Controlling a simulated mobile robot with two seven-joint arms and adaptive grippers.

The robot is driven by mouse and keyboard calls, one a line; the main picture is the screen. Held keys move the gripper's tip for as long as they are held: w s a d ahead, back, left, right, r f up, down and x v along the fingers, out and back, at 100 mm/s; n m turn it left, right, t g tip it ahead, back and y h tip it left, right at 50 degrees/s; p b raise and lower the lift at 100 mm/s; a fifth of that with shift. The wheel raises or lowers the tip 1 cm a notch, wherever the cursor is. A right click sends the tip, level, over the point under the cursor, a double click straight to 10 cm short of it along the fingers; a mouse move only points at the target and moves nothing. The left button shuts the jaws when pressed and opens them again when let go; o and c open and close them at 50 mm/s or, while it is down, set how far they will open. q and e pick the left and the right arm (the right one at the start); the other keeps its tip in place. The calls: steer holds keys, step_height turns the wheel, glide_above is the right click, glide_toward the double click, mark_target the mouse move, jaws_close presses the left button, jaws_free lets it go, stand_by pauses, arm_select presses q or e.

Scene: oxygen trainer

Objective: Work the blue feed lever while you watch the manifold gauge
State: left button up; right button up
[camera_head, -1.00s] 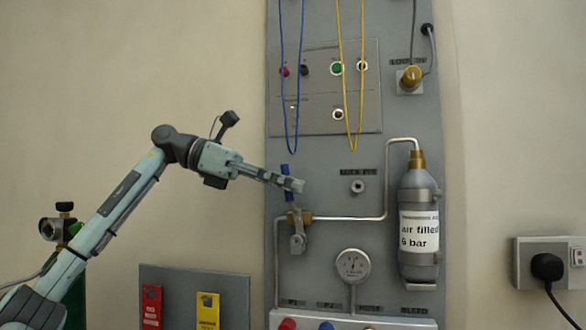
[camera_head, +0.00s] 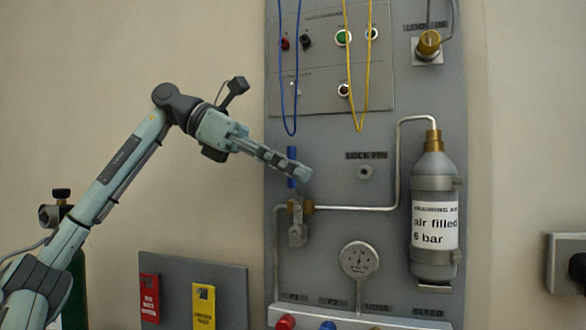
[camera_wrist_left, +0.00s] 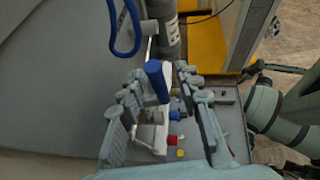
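The blue feed lever (camera_head: 292,162) stands upright above a brass valve (camera_head: 299,206) on the grey panel. My left gripper (camera_head: 290,168) reaches in from the left, its fingers at the lever and partly covering it. In the left wrist view the blue handle (camera_wrist_left: 156,82) stands between the two fingers of this gripper (camera_wrist_left: 160,78), with gaps on both sides; the gripper is open. The round manifold gauge (camera_head: 359,260) is lower on the panel, in clear view; its reading is too small to tell. My right gripper is not in view.
Blue (camera_head: 283,100) and yellow (camera_head: 358,95) cords hang above the lever. A grey cylinder (camera_head: 433,180) marked "air filled 6 bar" is mounted at right. Red (camera_head: 150,298) and yellow (camera_head: 204,306) tags hang on a low board at left.

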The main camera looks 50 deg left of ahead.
arm_select(q)
steer(key=v, duration=1.2)
stand_by(1.8)
